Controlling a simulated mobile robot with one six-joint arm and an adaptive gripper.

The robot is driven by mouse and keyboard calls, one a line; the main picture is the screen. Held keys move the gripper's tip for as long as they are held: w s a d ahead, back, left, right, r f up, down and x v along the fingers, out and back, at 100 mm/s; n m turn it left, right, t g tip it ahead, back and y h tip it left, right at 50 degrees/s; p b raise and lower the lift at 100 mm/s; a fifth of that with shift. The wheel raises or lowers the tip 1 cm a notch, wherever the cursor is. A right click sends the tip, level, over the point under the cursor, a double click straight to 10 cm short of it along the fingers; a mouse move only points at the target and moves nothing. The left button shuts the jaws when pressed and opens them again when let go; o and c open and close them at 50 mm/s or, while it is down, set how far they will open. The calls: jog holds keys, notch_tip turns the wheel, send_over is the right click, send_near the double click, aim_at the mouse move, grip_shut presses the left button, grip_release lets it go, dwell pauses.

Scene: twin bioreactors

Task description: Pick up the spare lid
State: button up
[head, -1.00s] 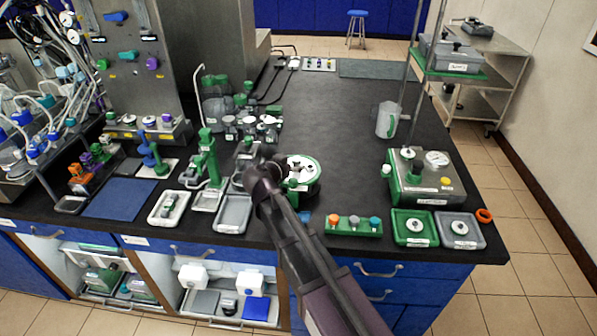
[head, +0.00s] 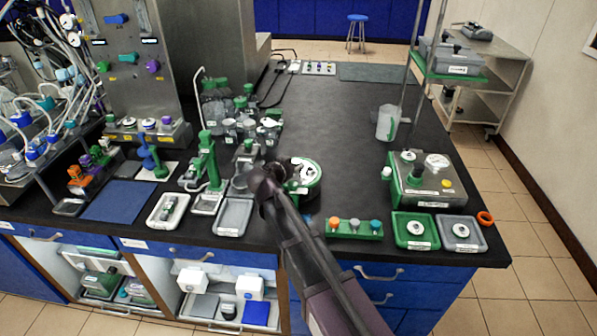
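I cannot tell for sure which thing is the spare lid. A round white-topped piece with a green rim (head: 306,172) sits near the bench's front middle, partly behind my arm. Two small white round pieces lie in trays at the front right: one in the green tray (head: 399,240), one in the grey tray (head: 447,241). My arm reaches up from the bottom edge, and its dark wrist is just left of the white-topped piece. My gripper's fingers are hidden or too dark to make out, so I cannot tell whether they touch or hold anything.
A green block with coloured knobs (head: 354,235) lies right of my arm. A green-and-steel device (head: 426,190) stands behind the trays. A clear jug (head: 387,122) stands at the right edge. Glassware and green stands crowd the left. The dark bench top (head: 340,110) is clear in the middle back.

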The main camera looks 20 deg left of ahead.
aim_at(295, 163)
grip_shut()
jog(key=shift+r, duration=0.15)
notch_tip(295, 163, up, 10)
jog(key=p, duration=1)
dwell(0.7)
